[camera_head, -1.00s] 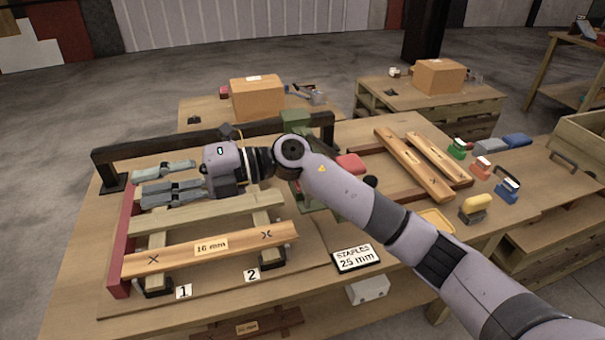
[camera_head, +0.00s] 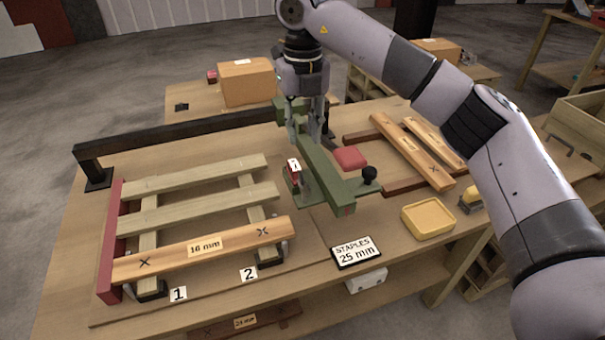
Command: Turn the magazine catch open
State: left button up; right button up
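A green stapling machine (camera_head: 327,178) stands on the bench, right of the slatted pallet. It has a long green arm, a black round knob (camera_head: 369,174) at its front right and a small red part with a white label (camera_head: 294,172) on its left side. I cannot tell which part is the magazine catch. My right gripper (camera_head: 308,138) points down at the rear of the machine. Its fingers are apart, with nothing seen held between them; whether they touch the machine is unclear. My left gripper is not in view.
The pallet with pale slats (camera_head: 200,212) and a 16 mm board (camera_head: 205,247) lies at left, beside a black rail (camera_head: 180,133). A yellow tray (camera_head: 428,219), a STAPLES 25 mm sign (camera_head: 356,252), a red pad (camera_head: 349,157) and loose boards (camera_head: 412,150) lie around the machine.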

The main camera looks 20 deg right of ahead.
aim_at(303, 180)
notch_tip(303, 180, down, 13)
jog(key=shift+r+p, duration=0.2)
jog(key=shift+p, duration=0.65)
jog(key=shift+c, duration=0.4)
grip_shut()
